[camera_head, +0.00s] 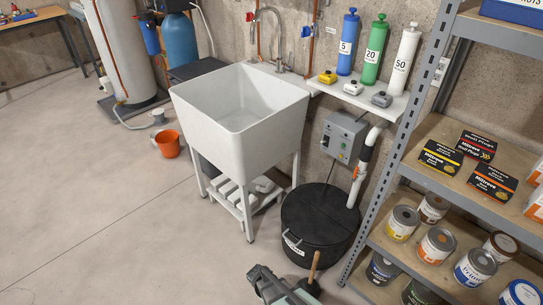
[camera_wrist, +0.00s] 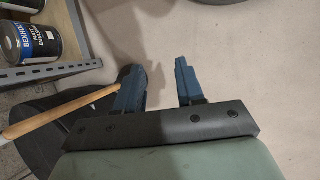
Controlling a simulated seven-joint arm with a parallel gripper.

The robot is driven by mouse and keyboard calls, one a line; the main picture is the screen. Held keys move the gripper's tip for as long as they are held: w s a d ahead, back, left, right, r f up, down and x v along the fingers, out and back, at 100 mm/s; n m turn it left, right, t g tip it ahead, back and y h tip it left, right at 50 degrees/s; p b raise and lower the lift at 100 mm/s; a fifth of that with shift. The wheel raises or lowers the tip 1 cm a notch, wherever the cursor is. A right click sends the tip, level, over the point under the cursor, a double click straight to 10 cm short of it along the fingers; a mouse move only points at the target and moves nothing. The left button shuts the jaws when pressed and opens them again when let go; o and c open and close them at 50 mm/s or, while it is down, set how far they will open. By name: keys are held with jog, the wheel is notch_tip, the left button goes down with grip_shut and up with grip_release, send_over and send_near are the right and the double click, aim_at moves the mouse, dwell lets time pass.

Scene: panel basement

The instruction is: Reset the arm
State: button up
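My gripper (camera_wrist: 158,66) shows in the wrist view with two blue fingers spread apart. The gap between them is empty, with bare floor beyond. In the head view, part of my grey-green arm end is at the bottom edge, cut off by the frame; its fingers cannot be made out there. A wooden handle (camera_head: 313,267) stands up just right of it, with a dark part at its lower end. In the wrist view the wooden handle (camera_wrist: 62,112) slants in from the left and ends beside the left finger; whether they touch cannot be told.
A black round lidded basin (camera_head: 322,222) stands behind my arm. A metal shelf (camera_head: 405,262) with paint cans and boxes is close on the right. A white utility sink (camera_head: 240,115) and an orange bucket (camera_head: 168,143) are farther back. The floor on the left is clear.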

jog(key=s+d+r+m+g+y, duration=0.2)
jog(key=s+d+m, duration=0.1)
jog(key=s+d, duration=0.3)
jog(key=s+d+r+m+g+y, duration=0.2)
jog(key=s+d+r+m+y, duration=0.1)
jog(key=s+d, duration=0.4)
jog(key=shift+s+r+m, duration=0.2)
jog(key=shift+s+m, duration=0.6)
jog(key=shift+s, duration=0.65)
jog(key=shift+d, duration=0.1)
jog(key=shift+c, duration=0.4)
